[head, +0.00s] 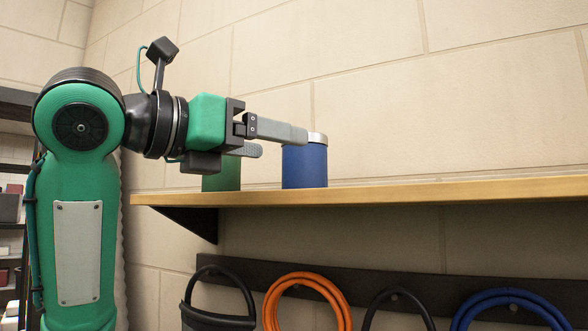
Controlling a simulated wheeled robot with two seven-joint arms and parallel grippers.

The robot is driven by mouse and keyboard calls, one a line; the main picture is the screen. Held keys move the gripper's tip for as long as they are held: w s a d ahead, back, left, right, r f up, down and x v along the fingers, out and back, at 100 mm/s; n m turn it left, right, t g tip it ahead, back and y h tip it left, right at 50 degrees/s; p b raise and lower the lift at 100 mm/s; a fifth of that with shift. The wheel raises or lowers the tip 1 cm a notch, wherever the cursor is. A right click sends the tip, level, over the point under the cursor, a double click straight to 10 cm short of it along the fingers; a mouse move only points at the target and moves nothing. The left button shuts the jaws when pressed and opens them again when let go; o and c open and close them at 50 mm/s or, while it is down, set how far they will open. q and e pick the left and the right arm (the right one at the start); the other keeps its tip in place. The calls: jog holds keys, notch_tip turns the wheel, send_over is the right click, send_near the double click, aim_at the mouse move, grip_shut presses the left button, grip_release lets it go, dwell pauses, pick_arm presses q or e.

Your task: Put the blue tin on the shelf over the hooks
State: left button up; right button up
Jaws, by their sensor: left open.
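The blue tin (306,168) stands upright on the wooden shelf (400,190), which is mounted on the wall over a dark rail of hooks (365,282). The tin has a silvery lid, partly covered by a finger. My left gripper (282,142) comes in from the left just above the shelf. Its fingers are apart, one overlapping the tin's upper left and the other ending left of the tin. I cannot tell whether a finger touches the tin. My right gripper is not in view.
A green tin (221,174) stands on the shelf behind my left gripper, partly hidden. Below hang an orange coil (335,292), a blue coil (512,297) and dark looped items. The shelf right of the blue tin is bare. A rack stands at far left.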

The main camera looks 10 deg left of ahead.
pick_arm(q)
jog(key=b+v, duration=0.1)
jog(key=v, duration=0.3)
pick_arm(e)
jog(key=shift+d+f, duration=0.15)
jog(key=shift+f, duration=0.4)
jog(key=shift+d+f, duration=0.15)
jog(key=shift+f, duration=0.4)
pick_arm(q)
jog(key=shift+d, duration=0.1)
